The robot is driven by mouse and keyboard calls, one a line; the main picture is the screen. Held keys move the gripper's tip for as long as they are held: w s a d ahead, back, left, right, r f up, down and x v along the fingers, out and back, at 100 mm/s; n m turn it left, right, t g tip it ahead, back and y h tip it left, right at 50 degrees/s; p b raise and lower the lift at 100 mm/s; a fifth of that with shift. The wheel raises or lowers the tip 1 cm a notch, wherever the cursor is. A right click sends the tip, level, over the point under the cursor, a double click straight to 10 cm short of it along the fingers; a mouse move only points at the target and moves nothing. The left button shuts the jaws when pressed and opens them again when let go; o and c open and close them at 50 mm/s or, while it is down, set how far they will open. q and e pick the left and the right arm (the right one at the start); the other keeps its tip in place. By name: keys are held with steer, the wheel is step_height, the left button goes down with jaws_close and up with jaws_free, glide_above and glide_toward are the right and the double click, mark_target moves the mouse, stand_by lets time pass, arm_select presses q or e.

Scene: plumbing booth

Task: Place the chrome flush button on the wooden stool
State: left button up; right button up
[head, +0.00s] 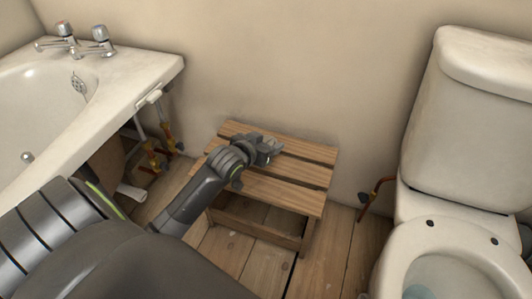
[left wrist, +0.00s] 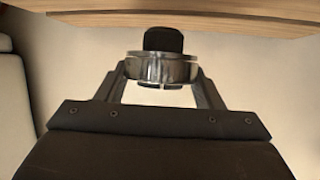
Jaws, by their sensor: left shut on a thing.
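The wooden stool (head: 300,172) stands by the wall, between the bath and the toilet, with a slatted top. My left gripper (head: 268,150) is over the slats, toward the back of the stool top. In the left wrist view its two fingers are shut on the chrome flush button (left wrist: 162,68), a shiny ring with a dark stub above it in the picture. A wooden edge of the stool (left wrist: 190,20) crosses the top of that view. I cannot tell whether the button touches the slats. In the head view the button is hard to tell from the fingers. My right gripper is not in view.
The bath (head: 130,75) with its taps (head: 100,38) is on the left, with copper pipes (head: 153,160) under its rim. The toilet (head: 440,225) is close on the right, with a copper pipe (head: 375,192) beside it. The front slats are clear.

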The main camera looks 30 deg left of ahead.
arm_select(q)
step_height(320, 180, down, 3)
steer(key=shift+f+b, duration=0.1)
steer(key=shift+b, duration=0.6)
steer(key=shift+r, duration=0.2)
steer(key=o, duration=1.1)
steer(key=shift+f, duration=0.15)
